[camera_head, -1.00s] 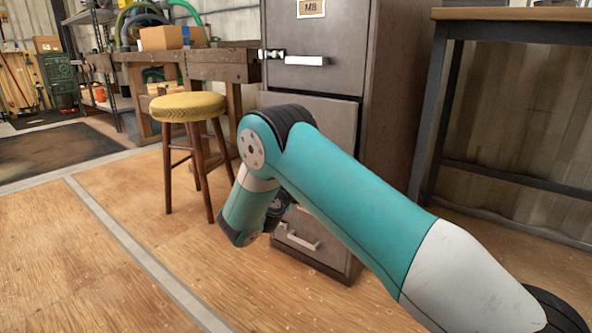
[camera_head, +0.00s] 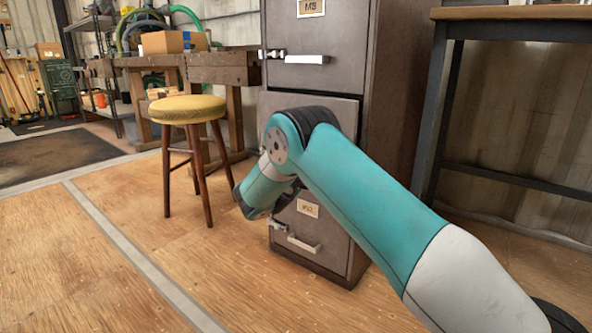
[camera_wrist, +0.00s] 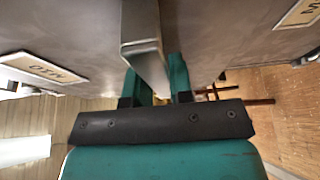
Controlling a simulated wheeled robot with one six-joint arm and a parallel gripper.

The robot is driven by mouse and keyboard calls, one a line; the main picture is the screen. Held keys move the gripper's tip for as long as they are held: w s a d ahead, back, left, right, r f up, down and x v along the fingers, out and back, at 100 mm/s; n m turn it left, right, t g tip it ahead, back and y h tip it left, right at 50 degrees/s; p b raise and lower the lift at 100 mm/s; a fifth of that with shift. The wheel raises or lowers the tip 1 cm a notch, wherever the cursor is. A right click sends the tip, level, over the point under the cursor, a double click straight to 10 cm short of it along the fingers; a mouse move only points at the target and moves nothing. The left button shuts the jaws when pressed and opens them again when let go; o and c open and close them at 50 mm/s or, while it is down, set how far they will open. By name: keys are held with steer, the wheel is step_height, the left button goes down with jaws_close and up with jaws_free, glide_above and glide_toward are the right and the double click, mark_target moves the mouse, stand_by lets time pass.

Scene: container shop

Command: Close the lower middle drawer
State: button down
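The grey filing cabinet has a drawer front (camera_head: 310,101) below the upper drawer (camera_head: 313,35); my arm covers most of it, including any handle. How far it stands out is hard to tell. My gripper is hidden behind my arm in the head view. In the wrist view, its two teal fingers (camera_wrist: 159,82) are apart, with a metal handle bar (camera_wrist: 143,30) running between them. The bar seems to fill the gap, but I cannot tell if it is clamped. Grey fronts with labels (camera_wrist: 42,68) lie on both sides of the bar.
The bottom drawer (camera_head: 331,235) looks shut, with its handle (camera_head: 303,243) low down. A yellow-topped stool (camera_head: 187,109) stands left of the cabinet, before a wooden workbench (camera_head: 225,67). A metal-legged table (camera_head: 520,14) stands at right. The wooden floor at front left is clear.

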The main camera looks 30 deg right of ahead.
steer(key=shift+w+d+r+p, duration=0.1)
steer(key=shift+w+d+p, duration=0.2)
steer(key=shift+d+p, duration=0.45)
steer(key=shift+w+d+r+p, duration=0.1)
steer(key=shift+w+d+p, duration=0.3)
steer(key=shift+d, duration=0.65)
steer(key=shift+d+f, duration=0.15)
steer(key=shift+d, duration=0.05)
steer(key=c, duration=1)
jaws_free()
steer(key=shift+d, duration=0.1)
steer(key=shift+f, duration=0.1)
steer(key=shift+s, duration=0.1)
steer(key=b+v, duration=0.4)
steer(key=v, duration=1.3)
steer(key=shift+a, duration=0.3)
